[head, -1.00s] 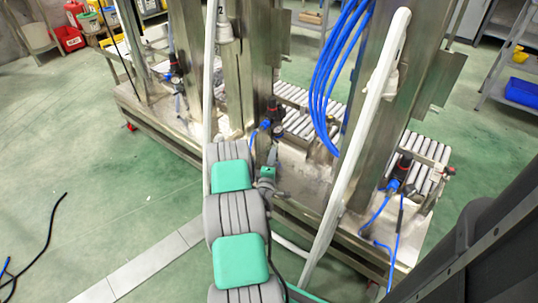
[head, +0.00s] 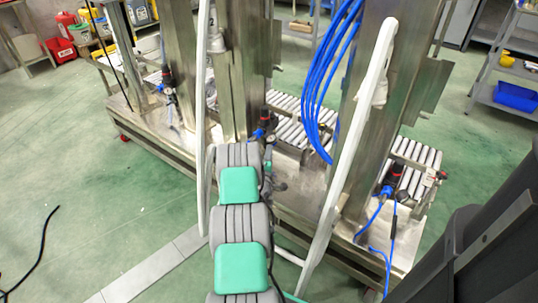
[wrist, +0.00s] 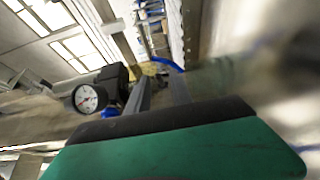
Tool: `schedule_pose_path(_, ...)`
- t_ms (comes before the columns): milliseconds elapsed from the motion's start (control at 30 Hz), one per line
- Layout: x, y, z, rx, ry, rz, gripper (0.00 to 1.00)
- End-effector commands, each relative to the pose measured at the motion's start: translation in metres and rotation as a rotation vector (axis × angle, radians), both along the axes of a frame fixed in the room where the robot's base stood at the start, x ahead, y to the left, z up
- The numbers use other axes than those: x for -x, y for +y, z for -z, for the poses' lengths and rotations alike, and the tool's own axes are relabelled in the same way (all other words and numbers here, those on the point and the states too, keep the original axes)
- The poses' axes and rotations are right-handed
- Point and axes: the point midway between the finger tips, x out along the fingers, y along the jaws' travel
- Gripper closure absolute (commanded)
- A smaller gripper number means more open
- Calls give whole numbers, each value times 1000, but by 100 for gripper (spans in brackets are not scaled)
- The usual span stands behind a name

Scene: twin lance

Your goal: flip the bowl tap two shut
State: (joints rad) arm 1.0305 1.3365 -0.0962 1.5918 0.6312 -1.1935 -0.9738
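The middle black regulator with a red ring (head: 264,117) stands on the steel frame beside the post marked 2. My gripper (head: 277,185) is low beside it, partly hidden by my own arm. In the wrist view, my gripper's two grey fingers (wrist: 162,92) are apart, with nothing seen gripped. A white round pressure gauge (wrist: 88,98) on a black body is just left of the fingers, with a blue fitting (wrist: 109,112) below it. I cannot make out the bowl tap itself or its position.
Steel posts and a slanted white lance (head: 352,150) stand close to my arm. Blue hoses (head: 322,95) hang at the right of the middle post. Another regulator (head: 393,178) is at the right end. Roller conveyors (head: 290,125) lie behind.

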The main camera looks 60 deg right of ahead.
Motion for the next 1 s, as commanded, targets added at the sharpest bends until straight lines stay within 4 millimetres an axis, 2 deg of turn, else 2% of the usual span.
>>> schedule_pose_path(33, 0, 0, 0, 0, 0, 0, 78)
schedule_pose_path(300, 0, 0, 0, 0, 0, 0, 100)
schedule_pose_path(1000, -2, 1, 3, 2, 2, 18, 100)
